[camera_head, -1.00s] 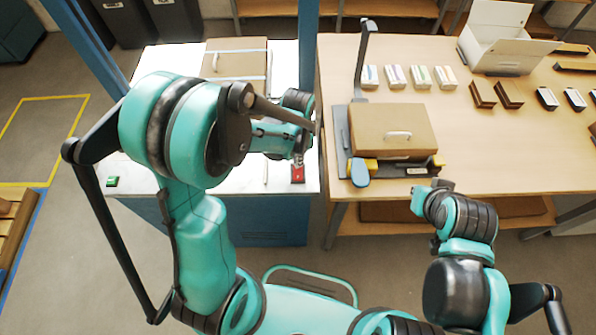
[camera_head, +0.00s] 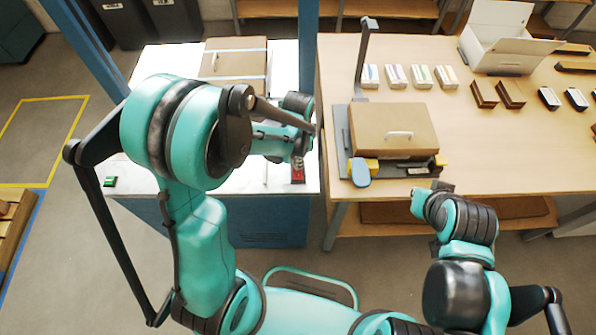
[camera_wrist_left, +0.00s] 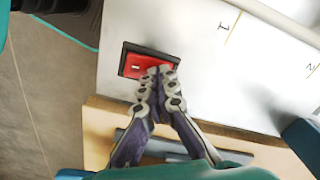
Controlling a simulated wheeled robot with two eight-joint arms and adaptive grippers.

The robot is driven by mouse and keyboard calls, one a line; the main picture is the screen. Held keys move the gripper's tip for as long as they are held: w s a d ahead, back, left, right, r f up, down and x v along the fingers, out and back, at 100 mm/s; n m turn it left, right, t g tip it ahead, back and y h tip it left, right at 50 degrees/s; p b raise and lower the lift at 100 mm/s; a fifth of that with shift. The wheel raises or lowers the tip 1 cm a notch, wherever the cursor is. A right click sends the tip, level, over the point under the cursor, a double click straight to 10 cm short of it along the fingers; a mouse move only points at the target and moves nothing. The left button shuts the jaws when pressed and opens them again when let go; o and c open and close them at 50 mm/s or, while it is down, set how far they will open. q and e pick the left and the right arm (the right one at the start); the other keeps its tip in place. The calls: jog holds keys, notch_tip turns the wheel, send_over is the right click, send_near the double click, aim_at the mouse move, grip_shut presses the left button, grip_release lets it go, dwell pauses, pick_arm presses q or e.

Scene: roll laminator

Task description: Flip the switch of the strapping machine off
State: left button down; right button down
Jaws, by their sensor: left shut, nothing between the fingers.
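The strapping machine (camera_head: 215,205) has a white top and a blue body. Its red rocker switch (camera_head: 298,180) sits in a black frame near the top's front right corner, and it also shows in the left wrist view (camera_wrist_left: 132,64). My left gripper (camera_wrist_left: 160,72) is shut and empty, its fingertips over one end of the switch and hiding that part. They look at or very near its surface; contact is not certain. In the head view the left gripper (camera_head: 298,162) is partly behind its own arm. My right gripper (camera_head: 436,187) is away at the front of the wooden table.
A strapped cardboard box (camera_head: 236,58) lies at the back of the machine top. A green button (camera_head: 110,181) is at its front left. The wooden table (camera_head: 480,140) on the right holds another box (camera_head: 393,126) and small cartons. A blue post (camera_head: 307,50) stands behind.

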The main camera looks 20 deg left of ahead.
pick_arm(q)
jog(key=shift+r, duration=0.15)
notch_tip(320, 180, up, 7)
jog(key=p, duration=0.5)
dwell(0.5)
jog(key=s+a+r+n+t+b, duration=0.2)
jog(key=s+n+t+b, duration=0.1)
jog(key=s+n+b, duration=0.1)
jog(key=s+a+r+n+t+b, duration=0.2)
jog(key=s+r+n+t+b, duration=0.1)
jog(key=s+n+t+b, duration=0.1)
jog(key=shift+s+a+n+b, duration=0.4)
jog(key=shift+s+b, duration=0.1)
jog(key=shift+s, duration=0.65)
